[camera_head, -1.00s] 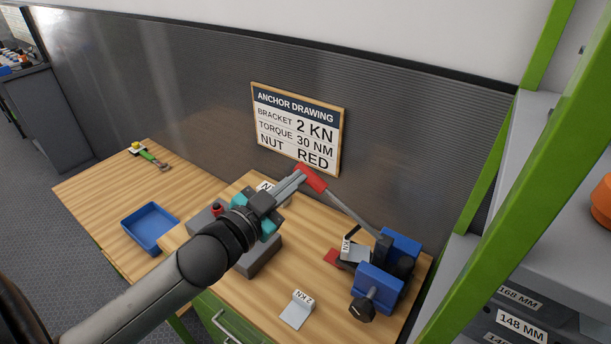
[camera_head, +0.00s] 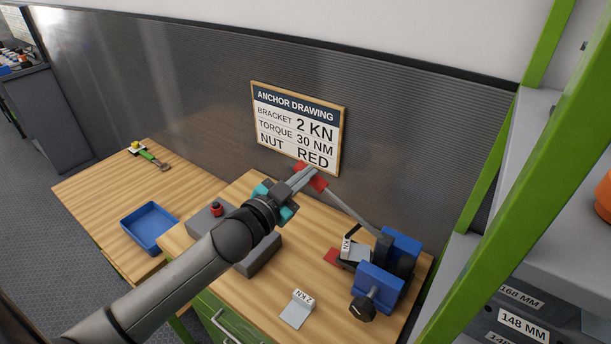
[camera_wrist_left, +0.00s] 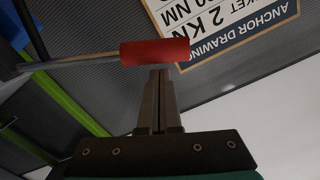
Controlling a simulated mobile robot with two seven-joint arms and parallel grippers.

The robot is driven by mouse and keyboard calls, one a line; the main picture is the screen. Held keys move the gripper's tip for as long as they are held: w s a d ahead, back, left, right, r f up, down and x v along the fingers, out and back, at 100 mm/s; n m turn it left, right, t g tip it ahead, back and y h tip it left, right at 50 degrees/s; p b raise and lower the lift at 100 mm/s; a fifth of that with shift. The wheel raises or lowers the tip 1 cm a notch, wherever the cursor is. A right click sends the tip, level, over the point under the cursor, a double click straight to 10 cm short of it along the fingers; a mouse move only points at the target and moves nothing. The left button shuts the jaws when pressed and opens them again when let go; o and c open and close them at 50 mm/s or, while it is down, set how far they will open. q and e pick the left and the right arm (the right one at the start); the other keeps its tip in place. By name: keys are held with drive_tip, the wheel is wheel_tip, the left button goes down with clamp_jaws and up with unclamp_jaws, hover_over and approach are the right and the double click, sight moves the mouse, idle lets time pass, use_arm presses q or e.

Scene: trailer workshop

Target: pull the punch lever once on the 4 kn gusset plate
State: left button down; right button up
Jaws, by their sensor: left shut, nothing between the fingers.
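The punch lever is a grey rod (camera_head: 350,211) with a red handle (camera_head: 316,181), rising up and left from the blue punch (camera_head: 380,279). My left gripper (camera_head: 306,172) is shut and empty, its fingertips right at the red handle. In the left wrist view the shut fingers (camera_wrist_left: 160,72) end just at the lower edge of the red handle (camera_wrist_left: 155,52); I cannot tell if they touch. A grey gusset plate (camera_head: 354,253) sits at the punch; only "KN" on its label is readable. Another plate (camera_head: 295,316), labelled 2 KN, lies on the bench. My right gripper is out of view.
An anchor drawing sign (camera_head: 297,128) hangs on the wall behind. A grey box with a red button (camera_head: 216,208) stands under my left arm. A blue tray (camera_head: 149,227) and a green-handled tool (camera_head: 153,158) lie left. A green shelf post (camera_head: 482,190) stands right.

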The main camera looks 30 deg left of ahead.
use_arm(q)
drive_tip(key=a+f+n+b, duration=0.3)
drive_tip(key=f+n, duration=0.2)
drive_tip(key=f, duration=0.5)
drive_tip(key=shift+f+n, duration=0.3)
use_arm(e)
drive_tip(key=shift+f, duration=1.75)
use_arm(q)
drive_tip(key=shift+w, duration=0.1)
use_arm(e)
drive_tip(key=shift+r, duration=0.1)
use_arm(q)
drive_tip(key=s+a+r+p, duration=0.2)
drive_tip(key=s+r+p, duration=0.2)
drive_tip(key=s, duration=0.6)
drive_tip(key=shift+s+r, duration=0.25)
drive_tip(key=shift+r, duration=0.25)
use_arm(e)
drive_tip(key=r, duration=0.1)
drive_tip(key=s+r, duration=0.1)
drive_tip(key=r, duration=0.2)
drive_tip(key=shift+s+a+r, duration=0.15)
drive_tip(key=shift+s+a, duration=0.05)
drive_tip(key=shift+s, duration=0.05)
